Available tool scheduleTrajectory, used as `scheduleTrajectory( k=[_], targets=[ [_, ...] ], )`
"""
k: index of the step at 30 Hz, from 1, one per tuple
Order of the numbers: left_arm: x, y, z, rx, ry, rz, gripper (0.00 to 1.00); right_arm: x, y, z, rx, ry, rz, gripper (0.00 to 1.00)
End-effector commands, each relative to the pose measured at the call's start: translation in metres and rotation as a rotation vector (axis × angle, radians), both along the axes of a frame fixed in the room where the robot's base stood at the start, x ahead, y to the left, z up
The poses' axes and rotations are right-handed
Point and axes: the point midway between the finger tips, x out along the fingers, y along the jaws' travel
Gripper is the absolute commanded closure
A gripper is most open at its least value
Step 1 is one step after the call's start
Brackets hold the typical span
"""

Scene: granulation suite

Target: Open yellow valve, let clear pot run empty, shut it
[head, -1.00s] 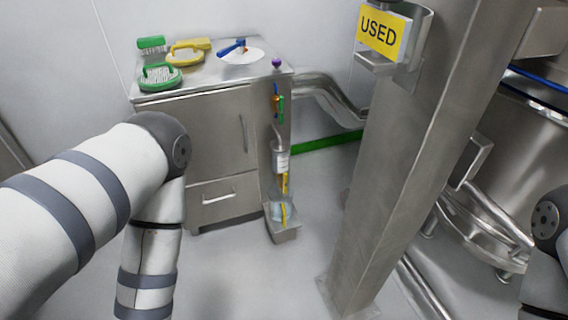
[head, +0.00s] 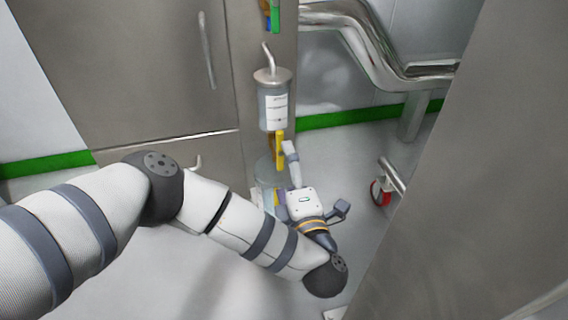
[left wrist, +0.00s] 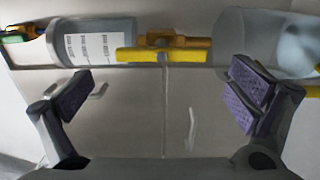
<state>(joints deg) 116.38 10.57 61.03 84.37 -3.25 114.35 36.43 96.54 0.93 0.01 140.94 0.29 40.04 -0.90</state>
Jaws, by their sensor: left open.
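The clear pot (head: 272,110) has a metal lid, a bent tube on top and a white label; it hangs on the steel cabinet's side. It also shows in the left wrist view (left wrist: 118,42). I cannot tell its liquid level. The yellow valve (head: 279,150) is below the pot. In the left wrist view its yellow lever (left wrist: 150,55) lies along the pot's axis, beside an orange part. My left gripper (head: 284,172) is open beside the valve. In the left wrist view its purple-padded fingers (left wrist: 160,90) are wide apart, with the lever ahead between them, apparently untouched. My right gripper is out of view.
A clear vessel (head: 266,175) stands below the valve, partly hidden by my gripper; it also shows in the left wrist view (left wrist: 250,42). The cabinet (head: 140,75) is behind. A steel post (head: 480,170) fills the right. A red caster (head: 380,193) stands nearby.

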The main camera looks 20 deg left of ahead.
Motion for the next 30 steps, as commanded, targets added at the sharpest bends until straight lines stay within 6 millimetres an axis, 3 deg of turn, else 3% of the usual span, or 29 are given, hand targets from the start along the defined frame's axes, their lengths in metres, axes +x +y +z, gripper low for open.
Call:
scheduleTrajectory(
  k=[1, 2, 9, 19, 24, 30],
  targets=[
    [0.009, 0.006, -0.012, 0.000, 0.005, 0.001, 0.00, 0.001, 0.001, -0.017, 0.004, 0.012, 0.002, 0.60],
    [0.014, 0.009, -0.010, 0.000, 0.004, 0.000, 0.00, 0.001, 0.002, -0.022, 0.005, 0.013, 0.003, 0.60],
    [0.048, 0.032, -0.002, 0.001, 0.003, -0.002, 0.00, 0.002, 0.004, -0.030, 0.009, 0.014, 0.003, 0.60],
    [0.053, 0.036, -0.001, 0.002, 0.005, -0.004, 0.00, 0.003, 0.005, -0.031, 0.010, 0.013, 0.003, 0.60],
    [0.053, 0.035, -0.001, 0.002, 0.005, -0.004, 0.36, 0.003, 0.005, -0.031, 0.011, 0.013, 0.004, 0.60],
    [0.053, 0.035, -0.001, 0.006, 0.008, -0.004, 0.37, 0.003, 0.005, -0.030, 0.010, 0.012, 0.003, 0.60]
  ],
)
